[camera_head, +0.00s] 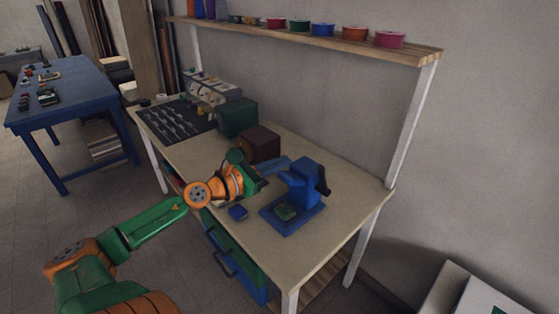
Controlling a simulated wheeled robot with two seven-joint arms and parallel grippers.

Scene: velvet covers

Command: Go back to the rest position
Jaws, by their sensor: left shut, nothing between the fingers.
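My left arm comes in from the lower left, green and orange, and reaches over the front edge of the wooden workbench (340,222). Its orange wrist bends toward the bench, and my left gripper (262,178) is shut and empty over the bench top. The gripper is small and partly merged with the things behind it. It is to the left of a blue press-like device (302,188) and in front of a brown box (259,144). I cannot tell its exact height above the bench. My right gripper is not in view.
A dark green box (237,117) and a black mat with tools (178,122) are further left. A blue table (75,90) stands at far left. The bench's right end is clear.

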